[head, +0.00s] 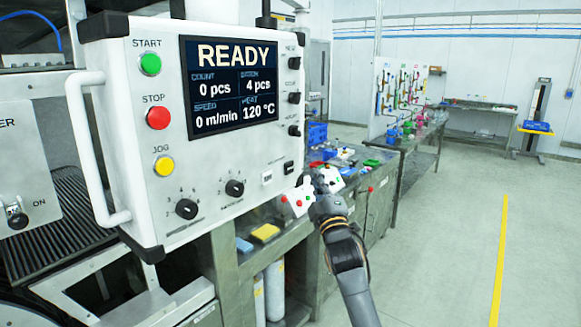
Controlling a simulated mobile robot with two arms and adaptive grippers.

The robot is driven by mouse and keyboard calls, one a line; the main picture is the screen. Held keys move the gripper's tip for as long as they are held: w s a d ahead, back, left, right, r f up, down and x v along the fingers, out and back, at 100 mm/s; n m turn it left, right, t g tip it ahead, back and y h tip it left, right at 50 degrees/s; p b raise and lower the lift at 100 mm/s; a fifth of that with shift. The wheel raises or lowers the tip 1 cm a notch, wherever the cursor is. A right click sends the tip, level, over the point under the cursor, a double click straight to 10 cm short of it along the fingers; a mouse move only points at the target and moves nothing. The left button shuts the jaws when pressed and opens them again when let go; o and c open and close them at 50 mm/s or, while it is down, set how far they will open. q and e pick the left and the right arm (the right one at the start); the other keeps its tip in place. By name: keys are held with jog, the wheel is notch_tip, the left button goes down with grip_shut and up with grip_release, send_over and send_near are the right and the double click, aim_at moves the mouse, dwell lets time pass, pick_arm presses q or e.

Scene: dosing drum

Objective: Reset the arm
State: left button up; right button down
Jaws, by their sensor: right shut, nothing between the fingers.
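My right gripper (314,188) is in the middle of the head view, just right of the control panel's lower right corner. My dark right arm rises to it from the bottom edge. The gripper looks small and its fingers are hard to make out; it is shut and holds nothing. The white control panel (215,158) fills the upper left. Its screen (232,85) reads READY, 0 pcs and 120 °C. A green START button (150,64), a red STOP button (158,118) and a yellow JOG button (164,166) run down its left side. My left gripper is out of view.
A metal workbench (385,195) with small parts and a blue bin (317,134) stands behind my right arm. A white handle (92,150) juts from the panel's left side. The floor on the right is clear, with a yellow line (499,260).

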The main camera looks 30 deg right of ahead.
dwell(0.6)
jog(key=s+a+f+m+g+y, duration=0.1)
jog(key=a+f+g, duration=0.15)
jog(key=f, duration=1.15)
jog(key=s+a+f+m+g+y+b, duration=0.1)
jog(key=a+f+g+y, duration=0.15)
jog(key=f, duration=1.25)
jog(key=s+a+f+m+g+y, duration=0.1)
jog(key=a+f+g, duration=0.15)
jog(key=f, duration=1.15)
jog(key=s+a+f+m+g+y, duration=0.1)
jog(key=s+a+f+g, duration=0.1)
jog(key=s+f, duration=0.7)
jog(key=s+a+f+g, duration=0.3)
jog(key=s+f, duration=0.1)
jog(key=f, duration=0.8)
jog(key=s+a+f+m+g, duration=0.1)
jog(key=s+f, duration=0.6)
jog(key=s, duration=0.7)
jog(key=s+a+f+m+g+y+b, duration=0.1)
jog(key=s+f, duration=0.6)
jog(key=s, duration=0.7)
jog(key=s+a+f+m+g+b, duration=0.1)
jog(key=s+a+f+g, duration=0.4)
jog(key=s, duration=1)
jog(key=shift+f+m+g, duration=0.7)
jog(key=shift+f+g, duration=0.05)
jog(key=shift+f, duration=0.15)
